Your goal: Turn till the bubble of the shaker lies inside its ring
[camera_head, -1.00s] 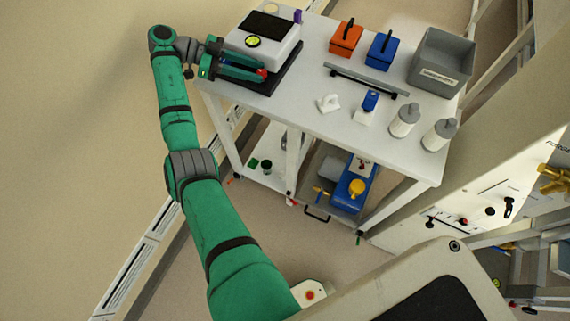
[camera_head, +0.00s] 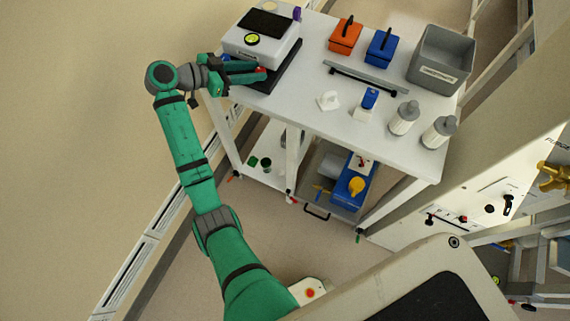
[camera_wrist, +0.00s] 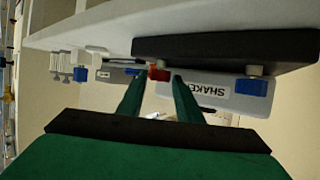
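The shaker (camera_head: 262,48) is a white box with a dark top panel on a black platform (camera_head: 285,72) at the table's back left corner. Its round yellow-green level (camera_head: 252,39) has a dark ring; the bubble's exact place is too small to tell. In the wrist view the label on the shaker (camera_wrist: 211,88) reads upside down, with a red foot knob (camera_wrist: 158,73) and a blue foot knob (camera_wrist: 250,87). My gripper (camera_head: 262,73) is low at the shaker's front edge. Its fingers (camera_wrist: 160,76) are apart, their tips either side of the red knob, with a small gap on the right.
The white table (camera_head: 290,95) also holds an orange box (camera_head: 345,38), a blue box (camera_head: 381,52), a grey bin (camera_head: 440,62), a grey bar and two white bottles (camera_head: 404,120). The floor left of the table is clear.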

